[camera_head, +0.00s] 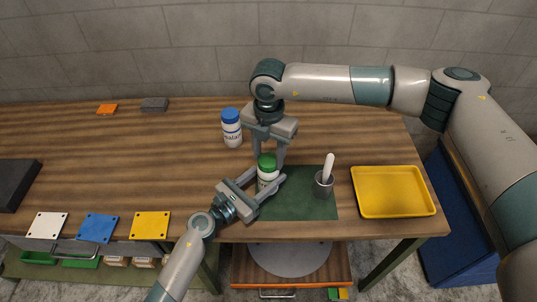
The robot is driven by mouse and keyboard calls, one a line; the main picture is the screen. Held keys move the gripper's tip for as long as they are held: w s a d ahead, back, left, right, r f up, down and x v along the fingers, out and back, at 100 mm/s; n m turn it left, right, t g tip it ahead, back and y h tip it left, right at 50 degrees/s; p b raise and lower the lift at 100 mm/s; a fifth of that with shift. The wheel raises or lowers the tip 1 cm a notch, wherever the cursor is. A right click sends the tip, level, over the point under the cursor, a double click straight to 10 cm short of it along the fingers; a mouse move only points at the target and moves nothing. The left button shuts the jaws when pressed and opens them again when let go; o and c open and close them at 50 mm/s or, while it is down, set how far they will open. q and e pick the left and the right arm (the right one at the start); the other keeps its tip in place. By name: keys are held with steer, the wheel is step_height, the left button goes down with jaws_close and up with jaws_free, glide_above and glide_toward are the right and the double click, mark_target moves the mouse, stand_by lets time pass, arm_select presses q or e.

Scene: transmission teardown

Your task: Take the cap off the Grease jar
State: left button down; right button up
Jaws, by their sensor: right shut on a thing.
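The jar with a green cap (267,161) stands at the back left of the green mat, and its white body (264,182) is partly hidden by my grippers. Its label cannot be read, so I cannot confirm that it is the Grease jar. My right gripper (267,163) reaches down from above and is shut on the green cap, with a finger on each side. The cap is at the top of the jar. My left gripper (268,180) comes from the front left, its fingers around the jar's body. I cannot tell whether they press on it.
A white jar with a blue cap (231,128) stands behind and left. A grey cup (323,185) with a white pestle-like stick stands on the green mat (305,208). A yellow tray (392,211) is to the right. White, blue and yellow plates lie at the front left. An open drawer sits below.

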steer(key=n, duration=0.5)
steer(key=shift+n, duration=0.4)
steer(key=n, duration=0.5)
steer(key=shift+n, duration=0.4)
steer(key=n, duration=1.1)
steer(key=shift+n, duration=0.3)
steer(key=n, duration=0.8)
steer(key=shift+r+n, duration=0.1)
steer(key=shift+n, duration=0.3)
steer(key=n, duration=0.7)
steer(key=shift+n, duration=0.4)
steer(key=shift+r, duration=0.35)
